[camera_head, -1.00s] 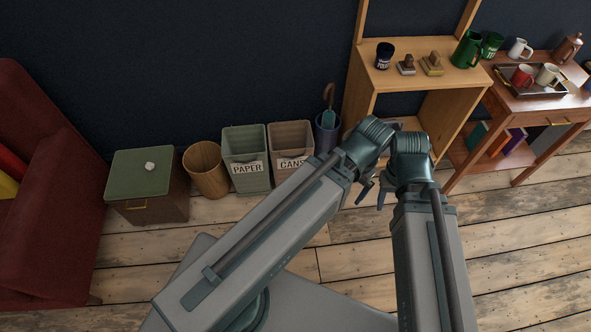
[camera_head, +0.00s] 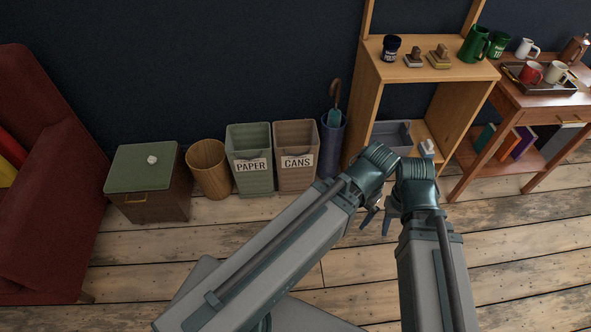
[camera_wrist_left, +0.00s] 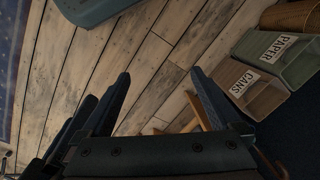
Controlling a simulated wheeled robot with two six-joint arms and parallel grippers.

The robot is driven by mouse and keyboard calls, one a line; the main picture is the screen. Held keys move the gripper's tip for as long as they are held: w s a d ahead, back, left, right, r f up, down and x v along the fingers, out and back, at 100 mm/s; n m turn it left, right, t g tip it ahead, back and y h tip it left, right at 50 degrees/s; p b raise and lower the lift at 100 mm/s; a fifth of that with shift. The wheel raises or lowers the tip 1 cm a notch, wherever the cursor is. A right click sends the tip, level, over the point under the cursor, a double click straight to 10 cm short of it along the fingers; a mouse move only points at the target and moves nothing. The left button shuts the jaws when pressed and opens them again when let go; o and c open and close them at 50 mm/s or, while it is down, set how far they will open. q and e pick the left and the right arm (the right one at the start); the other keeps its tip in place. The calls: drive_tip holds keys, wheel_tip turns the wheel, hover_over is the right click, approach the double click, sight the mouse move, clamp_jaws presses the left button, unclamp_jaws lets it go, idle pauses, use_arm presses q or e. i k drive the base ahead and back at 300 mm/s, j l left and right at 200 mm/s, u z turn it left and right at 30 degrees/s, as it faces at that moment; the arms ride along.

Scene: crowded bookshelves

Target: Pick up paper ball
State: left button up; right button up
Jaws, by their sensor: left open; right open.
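A small white crumpled paper ball (camera_head: 152,159) lies on the green top of a low storage box (camera_head: 140,178) at the left of the head view. Both my arms reach forward, well to the right of it. My left gripper (camera_head: 370,214) shows only partly behind its own wrist. In the left wrist view its fingers (camera_wrist_left: 162,82) are spread, with nothing between them but the view of the floor beyond. My right gripper (camera_head: 389,222) is open beside it, partly hidden by its own wrist. The paper ball is not in the left wrist view.
A wicker basket (camera_head: 208,172), a green PAPER bin (camera_head: 250,178), a brown CANS bin (camera_head: 296,178) and an umbrella stand (camera_head: 331,148) line the wall. A red armchair (camera_head: 45,220) stands left. A wooden shelf (camera_head: 365,108) is right. Plank floor (camera_head: 140,248) before the box is clear.

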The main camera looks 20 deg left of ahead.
sight(153, 160)
drive_tip(key=u, duration=2.1)
